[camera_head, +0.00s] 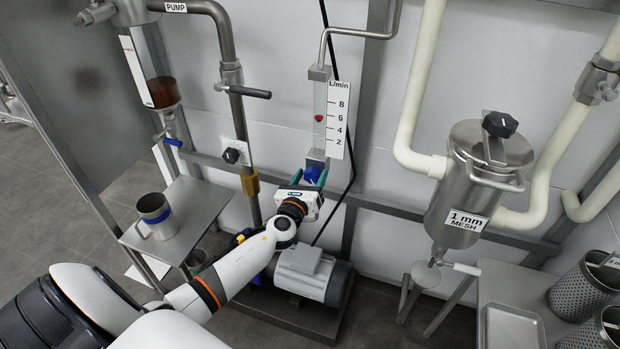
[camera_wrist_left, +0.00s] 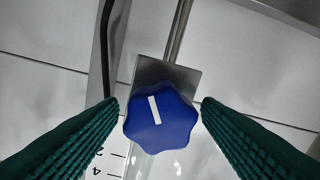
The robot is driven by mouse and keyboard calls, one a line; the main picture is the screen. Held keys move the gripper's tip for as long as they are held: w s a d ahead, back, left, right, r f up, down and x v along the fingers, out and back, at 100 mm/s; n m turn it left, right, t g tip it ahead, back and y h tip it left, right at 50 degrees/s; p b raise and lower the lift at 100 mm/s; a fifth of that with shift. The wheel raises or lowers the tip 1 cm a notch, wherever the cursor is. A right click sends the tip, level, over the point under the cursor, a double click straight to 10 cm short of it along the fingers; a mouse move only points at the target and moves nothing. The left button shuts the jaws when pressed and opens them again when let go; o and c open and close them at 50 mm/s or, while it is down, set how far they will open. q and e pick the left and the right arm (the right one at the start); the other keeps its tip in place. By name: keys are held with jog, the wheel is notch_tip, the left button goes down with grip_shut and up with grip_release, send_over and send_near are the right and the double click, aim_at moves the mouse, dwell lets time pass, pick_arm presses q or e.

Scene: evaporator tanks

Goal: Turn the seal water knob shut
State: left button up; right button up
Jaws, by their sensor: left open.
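The blue seal water knob (camera_wrist_left: 160,122) shows large in the left wrist view, with a white pointer line slightly tilted from the picture's vertical. In the head view the knob (camera_head: 312,174) sits at the bottom of the flow meter (camera_head: 320,110), whose scale reads L/min and whose red float stands near 6. My left gripper (camera_head: 306,180) is at the knob. In the left wrist view its green fingers (camera_wrist_left: 160,108) are open, one on each side of the knob, with small gaps showing. My right gripper is not in view.
A pump motor (camera_head: 312,272) lies below my left arm. A shelf (camera_head: 190,222) with a metal cup (camera_head: 156,214) is at left. A black knob (camera_head: 231,155) and a lever pipe (camera_head: 240,90) stand left of the meter. A strainer (camera_head: 470,190) is at right.

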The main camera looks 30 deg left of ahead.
pick_arm(q)
jog(key=c, duration=1)
